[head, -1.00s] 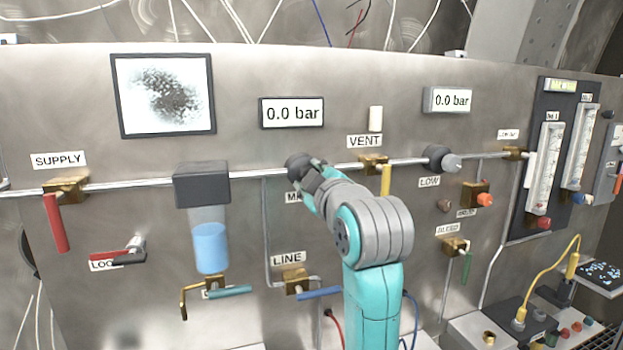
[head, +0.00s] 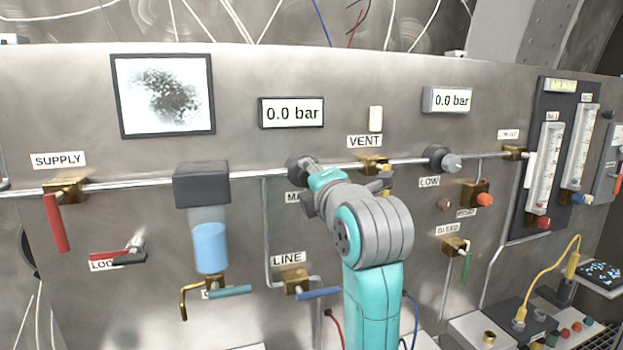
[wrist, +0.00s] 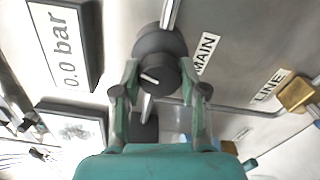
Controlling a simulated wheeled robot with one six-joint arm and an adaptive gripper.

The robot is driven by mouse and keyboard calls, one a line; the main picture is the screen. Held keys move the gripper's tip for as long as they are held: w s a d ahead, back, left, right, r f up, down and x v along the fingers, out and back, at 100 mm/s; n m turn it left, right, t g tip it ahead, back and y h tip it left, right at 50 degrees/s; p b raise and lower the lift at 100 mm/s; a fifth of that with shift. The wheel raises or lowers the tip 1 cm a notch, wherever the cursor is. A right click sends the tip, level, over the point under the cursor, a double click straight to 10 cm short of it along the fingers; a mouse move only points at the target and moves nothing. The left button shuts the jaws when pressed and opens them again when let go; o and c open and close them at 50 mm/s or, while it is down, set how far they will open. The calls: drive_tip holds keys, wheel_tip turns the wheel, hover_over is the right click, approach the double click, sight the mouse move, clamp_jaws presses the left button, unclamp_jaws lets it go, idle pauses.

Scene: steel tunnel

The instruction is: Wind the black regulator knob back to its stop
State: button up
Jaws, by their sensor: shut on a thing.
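In the head view the dark regulator body (head: 296,163) shows at the pipe, left of VENT. My gripper (head: 318,178) reaches it from the right and hides the knob and part of the MAIN label. The readout above it (head: 292,113) says 0.0 bar.
The VENT valve (head: 372,162) is close to the right of my wrist, its yellow handle mostly hidden. The LINE valve (head: 296,280) with a blue handle is below. The LOW regulator (head: 438,158) is further right, under another readout (head: 450,100) of 0.0 bar.

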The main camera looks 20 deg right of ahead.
drive_tip(key=n, duration=0.3)
drive_tip(key=shift+n, duration=0.5)
drive_tip(key=o, duration=1.1)
drive_tip(key=shift+o, duration=0.2)
drive_tip(key=shift+s, duration=0.1)
drive_tip(key=s, duration=1.1)
drive_tip(key=shift+s, duration=0.4)
